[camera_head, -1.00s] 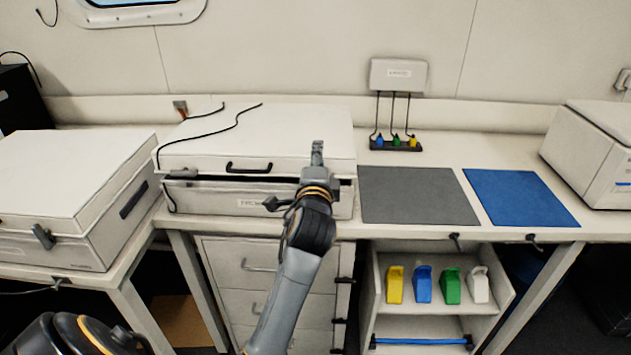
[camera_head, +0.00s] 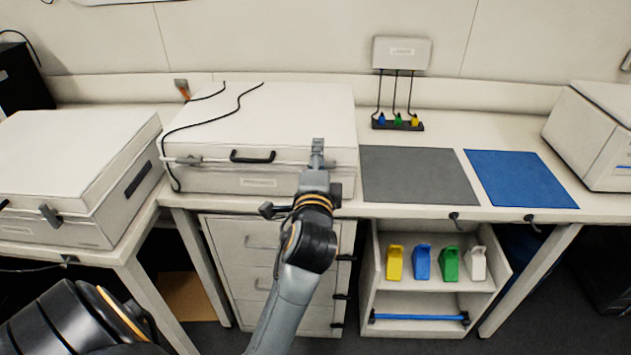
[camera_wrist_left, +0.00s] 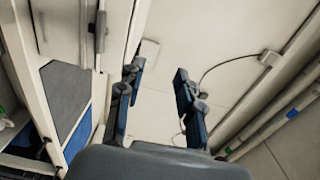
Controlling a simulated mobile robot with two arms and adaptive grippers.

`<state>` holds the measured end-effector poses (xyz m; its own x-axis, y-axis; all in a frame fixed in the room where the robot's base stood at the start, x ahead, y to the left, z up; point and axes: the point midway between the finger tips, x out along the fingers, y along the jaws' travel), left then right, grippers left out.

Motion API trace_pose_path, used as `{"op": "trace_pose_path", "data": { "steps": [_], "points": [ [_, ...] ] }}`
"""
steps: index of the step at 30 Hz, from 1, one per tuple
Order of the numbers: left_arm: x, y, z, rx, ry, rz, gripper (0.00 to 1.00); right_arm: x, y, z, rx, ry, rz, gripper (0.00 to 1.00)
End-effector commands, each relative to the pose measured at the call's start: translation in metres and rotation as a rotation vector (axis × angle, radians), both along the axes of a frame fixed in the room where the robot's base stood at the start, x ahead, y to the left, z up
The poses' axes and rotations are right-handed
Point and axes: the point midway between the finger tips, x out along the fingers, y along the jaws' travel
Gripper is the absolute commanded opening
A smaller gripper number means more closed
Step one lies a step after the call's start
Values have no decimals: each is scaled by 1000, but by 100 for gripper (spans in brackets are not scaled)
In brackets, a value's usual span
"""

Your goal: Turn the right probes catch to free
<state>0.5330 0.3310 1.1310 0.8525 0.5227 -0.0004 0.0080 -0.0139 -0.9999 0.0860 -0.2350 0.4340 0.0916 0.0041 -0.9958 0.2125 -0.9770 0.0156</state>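The white case (camera_head: 270,120) with a black front handle (camera_head: 252,157) and thin black probe leads on its lid stands on the bench, lid down. A grey catch (camera_head: 187,160) sits at its left front. A grey lever-like fitting (camera_wrist_left: 100,30), possibly the right catch, shows there to the fingers' left. My right gripper is out of view.
A second white case (camera_head: 70,170) stands at left. A grey mat (camera_head: 415,175) and a blue mat (camera_head: 520,180) lie right of the probe case. A shelf unit (camera_head: 370,290) with coloured holders is below the bench. The mats are clear.

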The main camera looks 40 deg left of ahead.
Motion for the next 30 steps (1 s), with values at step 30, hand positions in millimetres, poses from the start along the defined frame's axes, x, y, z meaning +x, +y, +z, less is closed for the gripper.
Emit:
{"op": "trace_pose_path", "data": {
  "steps": [30],
  "points": [
    [-61, -38, -1, -1, 1, -1, 36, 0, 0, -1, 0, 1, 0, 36]
  ]
}}
